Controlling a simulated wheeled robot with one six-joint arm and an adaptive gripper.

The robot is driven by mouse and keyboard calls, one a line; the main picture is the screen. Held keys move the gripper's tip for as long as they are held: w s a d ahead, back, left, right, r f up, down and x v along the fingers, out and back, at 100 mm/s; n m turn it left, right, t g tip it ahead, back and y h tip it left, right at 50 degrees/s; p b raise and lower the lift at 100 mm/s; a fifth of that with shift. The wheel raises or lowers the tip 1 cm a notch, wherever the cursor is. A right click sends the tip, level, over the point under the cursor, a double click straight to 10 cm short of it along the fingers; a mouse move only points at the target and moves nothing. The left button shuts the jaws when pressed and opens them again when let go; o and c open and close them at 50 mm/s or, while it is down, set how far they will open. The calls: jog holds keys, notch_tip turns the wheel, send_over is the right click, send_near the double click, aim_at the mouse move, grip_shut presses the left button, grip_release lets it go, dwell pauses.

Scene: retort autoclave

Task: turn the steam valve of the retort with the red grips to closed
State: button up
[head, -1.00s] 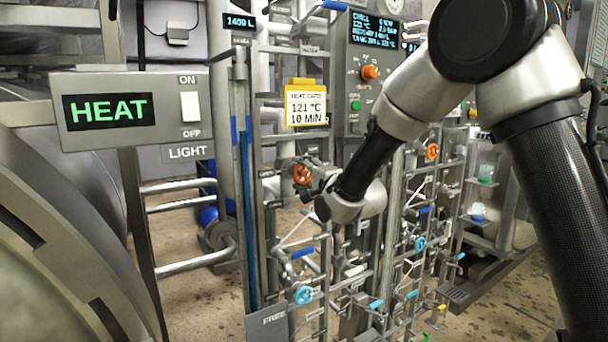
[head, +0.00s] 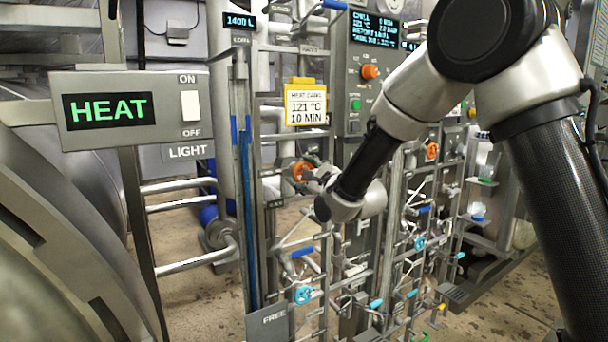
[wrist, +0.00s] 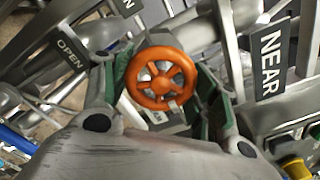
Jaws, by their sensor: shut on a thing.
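An orange handwheel (wrist: 162,79) with spokes sits in the middle of the wrist view. The fingers of my gripper (wrist: 168,88), with green pads, are on both sides of its rim and shut on it. In the head view the same orange wheel (head: 301,171) is on the pipework left of my gripper (head: 314,172), which partly covers it. An OPEN plate (wrist: 70,53) is at the wheel's left in the wrist view. No red grips can be made out, so I cannot tell which retort this wheel belongs to.
A NEAR plate (wrist: 270,62) is close on the right in the wrist view. A second orange wheel (head: 431,151) is farther right, and blue wheels (head: 303,294) sit lower. A HEAT panel (head: 130,110) and pipes crowd the left. Bare floor shows below.

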jog(key=shift+f+m, duration=0.15)
jog(key=shift+m, duration=0.15)
jog(key=o, duration=1)
jog(key=shift+o, duration=0.2)
jog(key=v, duration=1.2)
